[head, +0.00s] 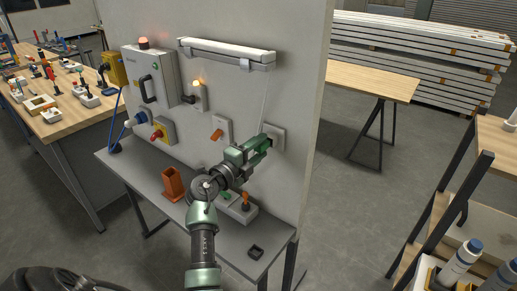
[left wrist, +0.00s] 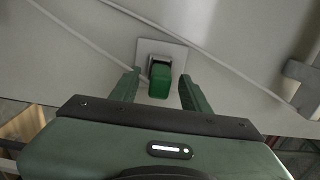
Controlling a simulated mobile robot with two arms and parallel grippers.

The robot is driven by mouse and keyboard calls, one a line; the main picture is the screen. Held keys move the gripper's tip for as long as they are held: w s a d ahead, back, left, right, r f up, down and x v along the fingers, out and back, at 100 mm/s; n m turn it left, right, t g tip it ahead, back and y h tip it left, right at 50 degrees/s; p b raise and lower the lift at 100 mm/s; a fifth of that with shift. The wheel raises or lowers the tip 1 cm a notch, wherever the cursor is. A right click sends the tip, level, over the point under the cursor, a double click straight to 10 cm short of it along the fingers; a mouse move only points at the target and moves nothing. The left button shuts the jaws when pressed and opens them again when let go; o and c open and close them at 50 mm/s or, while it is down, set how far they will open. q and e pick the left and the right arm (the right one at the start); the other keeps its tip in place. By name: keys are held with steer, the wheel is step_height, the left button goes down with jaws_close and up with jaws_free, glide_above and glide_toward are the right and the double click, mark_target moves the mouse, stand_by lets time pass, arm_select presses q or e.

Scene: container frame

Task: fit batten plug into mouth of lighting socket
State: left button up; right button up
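The lighting socket (head: 273,136) is a pale square plate on the upright panel, below the batten light (head: 227,54). It also shows in the left wrist view (left wrist: 176,47). The green batten plug (left wrist: 160,82) sits at the middle of the plate, its front end facing my wrist camera. I cannot tell how deep it sits in the mouth. My left gripper (head: 262,146) is at the socket; in the wrist view (left wrist: 159,76) its fingers stand on either side of the plug with a gap on both sides. It is open. My right gripper is not in view.
A thin pale cord (head: 265,98) hangs from the batten. A grey control box (head: 150,77), switches and a lit orange lamp are on the panel. An orange holder (head: 173,185) stands on the grey shelf (head: 140,178) below.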

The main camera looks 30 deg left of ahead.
arm_select(q)
steer(key=s, duration=0.2)
steer(key=s+b, duration=0.1)
steer(key=s, duration=0.4)
steer(key=shift+a+f+b, duration=0.1)
steer(key=shift+a+b, duration=0.2)
steer(key=shift+b, duration=0.1)
steer(key=shift+s, duration=0.4)
steer(key=shift+s, duration=0.1)
steer(key=shift+s+a+p, duration=0.15)
steer(key=shift+s+p, duration=0.2)
steer(key=shift+s, duration=1.1)
steer(key=shift+s+a+p, duration=0.1)
steer(key=shift+s+p, duration=0.2)
steer(key=shift+s, duration=1.15)
